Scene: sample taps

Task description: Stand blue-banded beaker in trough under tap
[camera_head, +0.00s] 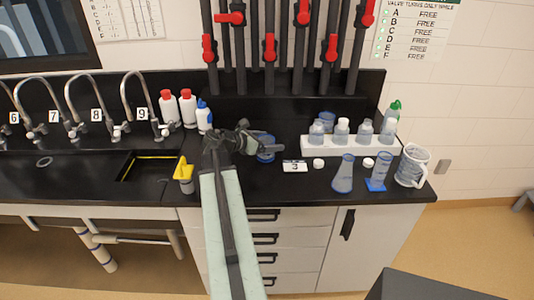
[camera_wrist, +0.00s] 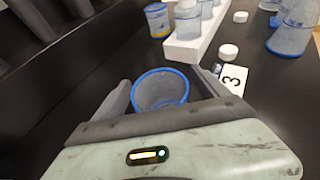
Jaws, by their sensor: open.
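A beaker with a blue rim (camera_head: 266,148) stands on the black bench beside a card marked 3. In the wrist view this beaker (camera_wrist: 161,90) sits between the fingers of my gripper (camera_wrist: 160,84), which is open around it. I cannot tell whether either finger touches it. In the head view my gripper (camera_head: 262,143) partly hides the beaker. The trough (camera_head: 150,168) is a dark recess with a yellow line, left of my arm. Curved taps stand behind it, including tap 9 (camera_head: 135,95) and tap 8 (camera_head: 92,100).
A second blue-marked vessel (camera_head: 327,119) stands behind a white rack (camera_head: 350,146) of bottles. A flask (camera_head: 343,175), cylinder (camera_head: 379,170) and jug (camera_head: 411,165) stand right. A yellow-topped object (camera_head: 184,174) is near the trough. Red-handled pipes (camera_head: 270,50) rise behind my gripper.

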